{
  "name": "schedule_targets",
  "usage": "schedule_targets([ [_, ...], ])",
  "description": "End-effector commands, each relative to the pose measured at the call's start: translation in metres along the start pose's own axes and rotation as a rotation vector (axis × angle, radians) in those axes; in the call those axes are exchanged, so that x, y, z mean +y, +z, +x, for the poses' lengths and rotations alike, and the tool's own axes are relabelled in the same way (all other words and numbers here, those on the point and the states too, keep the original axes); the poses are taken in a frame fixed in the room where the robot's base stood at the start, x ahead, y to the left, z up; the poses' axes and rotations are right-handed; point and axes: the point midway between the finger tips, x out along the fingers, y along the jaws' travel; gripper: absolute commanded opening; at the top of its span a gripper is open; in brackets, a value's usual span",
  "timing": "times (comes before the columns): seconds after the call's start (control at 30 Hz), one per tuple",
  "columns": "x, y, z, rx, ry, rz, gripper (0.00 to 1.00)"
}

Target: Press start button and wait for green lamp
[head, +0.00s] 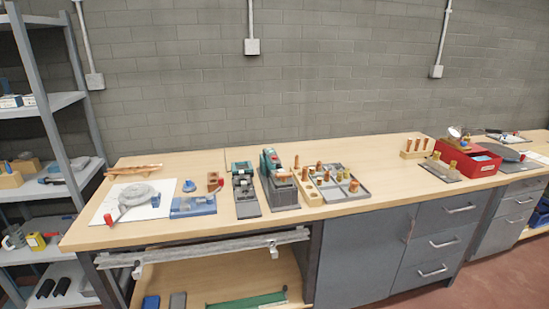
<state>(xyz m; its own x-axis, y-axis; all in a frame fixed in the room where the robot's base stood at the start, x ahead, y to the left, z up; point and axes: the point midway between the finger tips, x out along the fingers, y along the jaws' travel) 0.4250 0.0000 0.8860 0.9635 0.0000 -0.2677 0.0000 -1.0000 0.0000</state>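No start button and no lit green lamp can be made out at this size. Two dark grey devices stand side by side on the workbench (340,214). The smaller device (246,208) has a green part at its back. The taller device (283,196) to its right has a green upper part. A low blue fixture (190,208) lies to their left, with a small red part at its right end. My gripper is not in view.
A coiled grey hose (137,194) lies on a white sheet at the left. Wooden and grey trays (345,190) hold copper-coloured parts right of the devices. A red box (480,166) stands further right. Shelves (50,105) stand at far left. The bench's front strip is clear.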

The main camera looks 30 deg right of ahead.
Motion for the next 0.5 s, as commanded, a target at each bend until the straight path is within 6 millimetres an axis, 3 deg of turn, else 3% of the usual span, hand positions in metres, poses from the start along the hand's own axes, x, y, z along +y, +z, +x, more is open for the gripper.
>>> schedule_targets([
  [0.03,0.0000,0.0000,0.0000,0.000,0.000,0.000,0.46],
  [0.2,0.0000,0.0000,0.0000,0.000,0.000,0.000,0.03],
  [0.23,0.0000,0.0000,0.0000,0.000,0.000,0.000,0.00],
  [0.5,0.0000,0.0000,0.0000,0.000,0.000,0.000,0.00],
])
